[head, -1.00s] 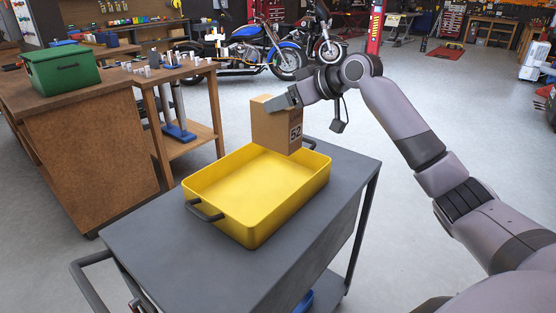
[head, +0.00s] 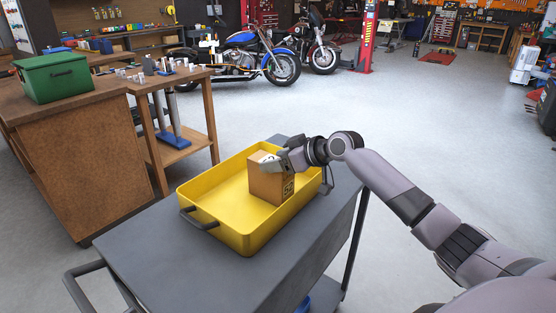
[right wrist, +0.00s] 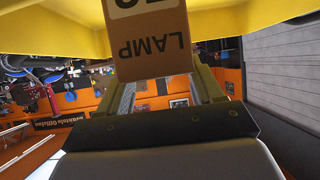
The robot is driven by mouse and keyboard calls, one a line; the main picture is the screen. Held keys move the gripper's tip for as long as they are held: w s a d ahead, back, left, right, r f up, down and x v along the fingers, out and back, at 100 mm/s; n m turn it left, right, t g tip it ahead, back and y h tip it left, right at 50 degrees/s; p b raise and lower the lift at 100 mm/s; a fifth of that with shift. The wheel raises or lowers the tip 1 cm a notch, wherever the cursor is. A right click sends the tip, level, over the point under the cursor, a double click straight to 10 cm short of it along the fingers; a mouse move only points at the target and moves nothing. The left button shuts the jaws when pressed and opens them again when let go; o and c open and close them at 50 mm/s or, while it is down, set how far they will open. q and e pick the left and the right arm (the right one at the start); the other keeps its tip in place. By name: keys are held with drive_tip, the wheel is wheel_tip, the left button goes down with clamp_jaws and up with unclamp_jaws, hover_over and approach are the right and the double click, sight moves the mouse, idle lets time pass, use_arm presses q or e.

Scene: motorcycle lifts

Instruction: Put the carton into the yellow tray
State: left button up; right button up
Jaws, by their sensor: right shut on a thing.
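The brown carton (head: 268,182) with a printed number is upright inside the yellow tray (head: 220,223), toward the tray's right end. I cannot tell whether it touches the tray floor. My right gripper (head: 272,163) is shut on the carton near its top. In the right wrist view the carton (right wrist: 150,45) shows the word LAMP between the fingers, with the yellow tray (right wrist: 55,30) around it. The tray has dark handles and stands on a grey cart (head: 150,245). My left gripper is not in view.
A wooden bench with a green box (head: 58,78) stands to the left. A smaller wooden table (head: 180,80) with small parts is behind the tray. Motorcycles (head: 250,60) stand farther back. The floor to the right is open.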

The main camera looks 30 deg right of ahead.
drive_tip(key=o, duration=1.6)
drive_tip(key=shift+c, duration=0.2)
drive_tip(key=shift+s+r, duration=0.1)
drive_tip(key=b+v, duration=0.1)
drive_tip(key=v, duration=1.1)
drive_tip(key=shift+b, duration=0.3)
